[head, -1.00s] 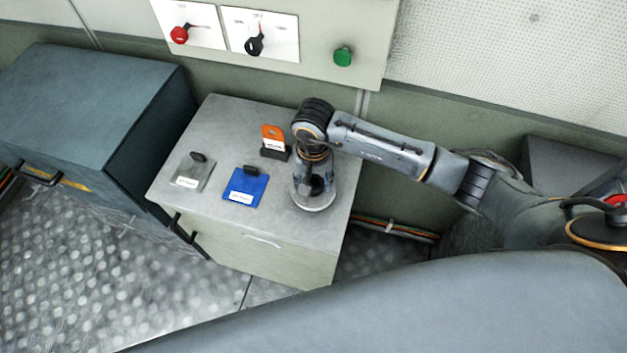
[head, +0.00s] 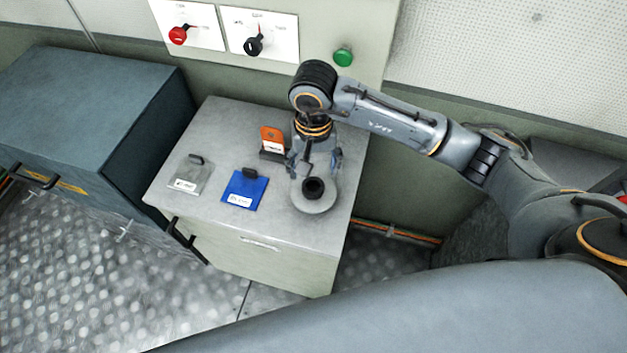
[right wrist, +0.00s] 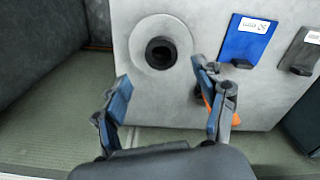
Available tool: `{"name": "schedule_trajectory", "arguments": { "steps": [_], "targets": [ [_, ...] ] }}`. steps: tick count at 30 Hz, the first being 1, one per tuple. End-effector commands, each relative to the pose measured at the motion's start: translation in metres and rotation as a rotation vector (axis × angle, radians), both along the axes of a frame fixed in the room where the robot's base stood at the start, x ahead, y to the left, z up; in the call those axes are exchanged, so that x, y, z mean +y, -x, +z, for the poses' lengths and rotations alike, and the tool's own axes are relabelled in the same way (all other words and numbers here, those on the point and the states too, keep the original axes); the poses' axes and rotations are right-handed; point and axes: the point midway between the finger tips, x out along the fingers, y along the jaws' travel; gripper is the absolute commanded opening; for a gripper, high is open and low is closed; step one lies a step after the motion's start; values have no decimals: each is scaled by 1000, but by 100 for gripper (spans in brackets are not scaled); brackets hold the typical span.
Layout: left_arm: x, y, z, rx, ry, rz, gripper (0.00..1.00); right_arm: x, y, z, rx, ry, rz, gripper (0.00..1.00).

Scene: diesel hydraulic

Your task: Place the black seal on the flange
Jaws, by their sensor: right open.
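The black seal (head: 313,187) is a short dark ring. In the right wrist view the seal (right wrist: 160,52) shows from above, ringed by the pale flange (right wrist: 139,42). My right gripper (head: 314,163) is open and empty, above and behind the seal. In the right wrist view its fingers (right wrist: 163,78) are spread, with the seal just beyond the gap between them. I cannot tell from these views whether the seal is fully seated. My left gripper is not in view.
A grey cabinet (head: 223,128) carries a grey plate (head: 191,176), a blue plate (head: 243,190) and an orange tag (head: 272,140) close left of my gripper. A dark blue cabinet (head: 90,85) stands left. A wall panel (head: 372,30) with switches and a green button rises behind.

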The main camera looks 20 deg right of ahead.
Motion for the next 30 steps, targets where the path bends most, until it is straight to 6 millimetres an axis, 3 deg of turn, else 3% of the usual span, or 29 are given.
{"name": "schedule_trajectory", "arguments": {
  "steps": [3,9,26,30],
  "targets": [
    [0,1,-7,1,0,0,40,0,-1,21,-5,0,2,71],
    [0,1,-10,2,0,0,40,0,0,41,-2,0,0,71],
    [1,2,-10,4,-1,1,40,0,1,44,1,0,0,71],
    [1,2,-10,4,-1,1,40,19,8,40,18,-79,-12,71]
  ]
}}
